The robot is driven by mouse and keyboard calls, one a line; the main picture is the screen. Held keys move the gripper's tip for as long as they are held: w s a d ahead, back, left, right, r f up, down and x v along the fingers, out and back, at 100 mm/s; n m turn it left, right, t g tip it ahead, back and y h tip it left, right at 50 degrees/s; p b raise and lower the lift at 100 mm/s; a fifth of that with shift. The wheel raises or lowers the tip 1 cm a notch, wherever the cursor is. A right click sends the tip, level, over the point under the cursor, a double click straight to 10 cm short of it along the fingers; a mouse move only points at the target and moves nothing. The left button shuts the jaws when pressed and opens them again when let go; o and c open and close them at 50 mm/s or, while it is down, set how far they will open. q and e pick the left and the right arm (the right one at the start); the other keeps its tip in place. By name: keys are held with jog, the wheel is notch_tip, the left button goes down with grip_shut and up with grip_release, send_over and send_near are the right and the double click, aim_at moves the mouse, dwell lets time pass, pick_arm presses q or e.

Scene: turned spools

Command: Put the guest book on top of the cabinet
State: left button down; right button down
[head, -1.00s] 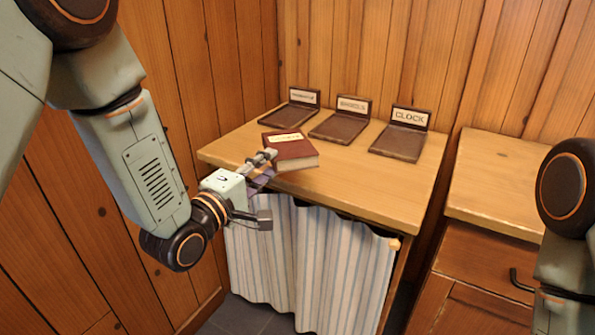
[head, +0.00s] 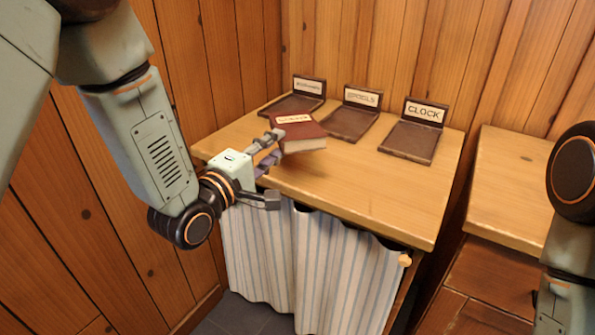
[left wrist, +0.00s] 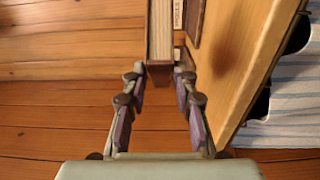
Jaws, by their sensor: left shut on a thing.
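The guest book (head: 303,137), dark red with cream pages and a pale label, is in my left gripper (head: 273,142). The fingers are shut on its near edge and hold it a little above the curtained counter. In the left wrist view the book (left wrist: 160,35) stands edge-on between the fingertips (left wrist: 158,78), and its shadow falls on the counter top, apart from it. A wooden cabinet (head: 510,185) with a flat, bare top stands at the right, partly hidden by my right arm. My right gripper is out of view.
The curtained counter (head: 345,205) carries three dark labelled stands along its back: one at left (head: 292,106), one in the middle (head: 350,122), and CLOCK (head: 410,142) at right. They look empty. A narrow gap separates counter and cabinet. Plank walls close the back and left.

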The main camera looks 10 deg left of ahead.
pick_arm(q)
jog(key=shift+f, duration=0.3)
notch_tip(320, 180, down, 9)
jog(key=b, duration=0.4)
jog(key=shift+f, duration=0.2)
jog(key=shift+d, duration=0.1)
jog(key=c, duration=1.2)
grip_release()
jog(key=shift+f, duration=0.15)
jog(key=shift+o, duration=0.7)
